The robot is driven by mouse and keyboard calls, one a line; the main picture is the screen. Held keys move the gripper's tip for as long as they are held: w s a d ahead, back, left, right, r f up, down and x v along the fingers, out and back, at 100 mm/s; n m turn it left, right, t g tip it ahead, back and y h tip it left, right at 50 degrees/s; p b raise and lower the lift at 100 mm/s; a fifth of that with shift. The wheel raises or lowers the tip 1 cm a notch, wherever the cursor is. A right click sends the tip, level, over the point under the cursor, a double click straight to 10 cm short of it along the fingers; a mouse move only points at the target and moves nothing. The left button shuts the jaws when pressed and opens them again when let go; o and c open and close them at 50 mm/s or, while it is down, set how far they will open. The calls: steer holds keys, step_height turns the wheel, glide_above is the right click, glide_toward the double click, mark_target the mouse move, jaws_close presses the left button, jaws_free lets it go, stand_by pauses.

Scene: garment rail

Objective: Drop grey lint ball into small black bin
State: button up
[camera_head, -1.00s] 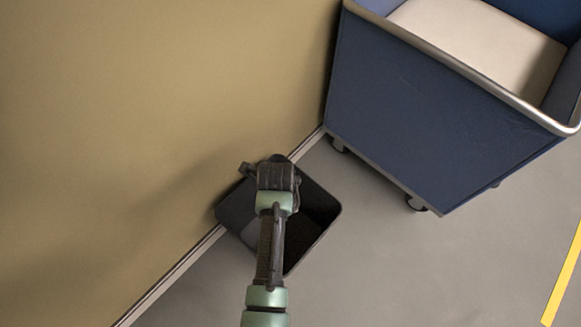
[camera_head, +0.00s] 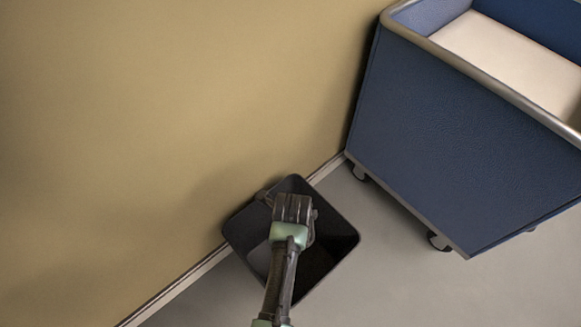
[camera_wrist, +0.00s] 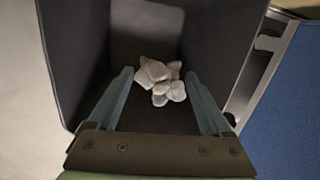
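The small black bin (camera_head: 341,240) stands on the floor against the wall. My gripper (camera_head: 291,207) is over its opening and hides part of the inside. In the wrist view my gripper (camera_wrist: 158,73) points down into the bin (camera_wrist: 75,50), its two fingers spread apart. A light grey, lumpy clump (camera_wrist: 158,82) shows beyond and between the fingertips, seemingly inside the bin and not gripped. It looks like several crumpled pieces. I cannot tell which of them is the lint ball.
A blue wheeled cart (camera_head: 450,130) with a metal rim and pale contents stands to the right of the bin. The tan wall (camera_head: 170,120) is close on the left. The grey floor (camera_head: 400,290) in front is clear.

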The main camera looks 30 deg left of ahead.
steer(key=shift+o, duration=1)
step_height(320, 180, up, 13)
steer(key=s+p, duration=0.2)
steer(key=p, duration=0.6)
steer(key=shift+d, duration=0.35)
steer(key=shift+f, duration=0.15)
